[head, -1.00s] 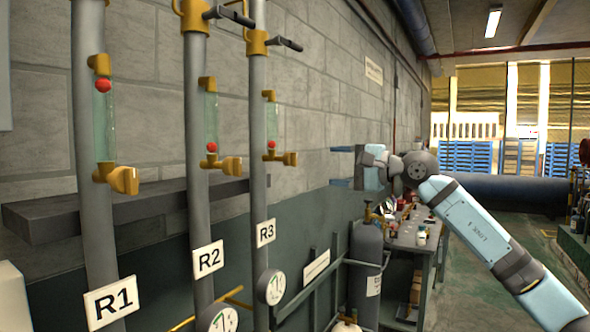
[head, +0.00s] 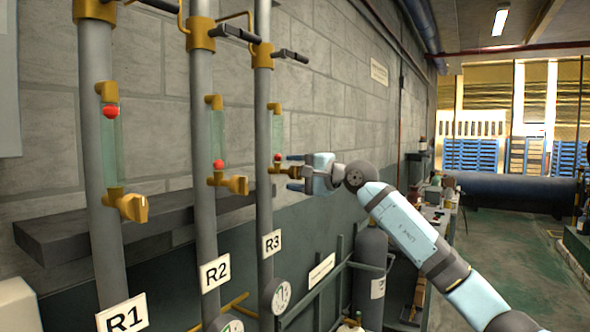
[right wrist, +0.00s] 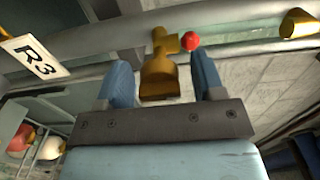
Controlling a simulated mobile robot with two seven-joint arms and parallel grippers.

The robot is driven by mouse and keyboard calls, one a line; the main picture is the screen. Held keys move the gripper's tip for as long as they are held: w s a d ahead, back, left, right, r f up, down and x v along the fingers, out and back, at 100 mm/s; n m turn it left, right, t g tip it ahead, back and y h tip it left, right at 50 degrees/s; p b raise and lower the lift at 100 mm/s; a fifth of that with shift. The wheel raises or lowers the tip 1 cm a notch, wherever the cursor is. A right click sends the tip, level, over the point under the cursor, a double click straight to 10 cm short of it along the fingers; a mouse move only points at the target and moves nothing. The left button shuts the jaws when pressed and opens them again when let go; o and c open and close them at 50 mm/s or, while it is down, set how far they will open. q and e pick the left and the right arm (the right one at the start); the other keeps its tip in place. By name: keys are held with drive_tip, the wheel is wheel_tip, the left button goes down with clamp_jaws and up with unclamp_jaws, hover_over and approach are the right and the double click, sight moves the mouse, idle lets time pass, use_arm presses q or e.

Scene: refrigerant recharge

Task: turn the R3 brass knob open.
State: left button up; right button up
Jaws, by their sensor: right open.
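The R3 brass knob (head: 290,170) sits at the lower end of the sight glass on the R3 pipe, above the R3 label (head: 272,243). My right gripper (head: 293,172) is open, with its blue fingers on either side of the knob in the head view. In the right wrist view the brass knob (right wrist: 159,80) lies between the two open fingers (right wrist: 163,84), with visible gaps beside it. A red ball (right wrist: 190,41) shows next to the knob's fitting. My left gripper is not in view.
The R2 knob (head: 236,185) and R1 knob (head: 131,207) stand on pipes to the left. A black-handled valve (head: 292,55) is above on the R3 pipe. A pressure gauge (head: 276,295) is below. A grey cylinder (head: 369,265) and a cluttered bench stand to the right. The floor at right is clear.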

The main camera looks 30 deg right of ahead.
drive_tip(key=c, duration=0.9)
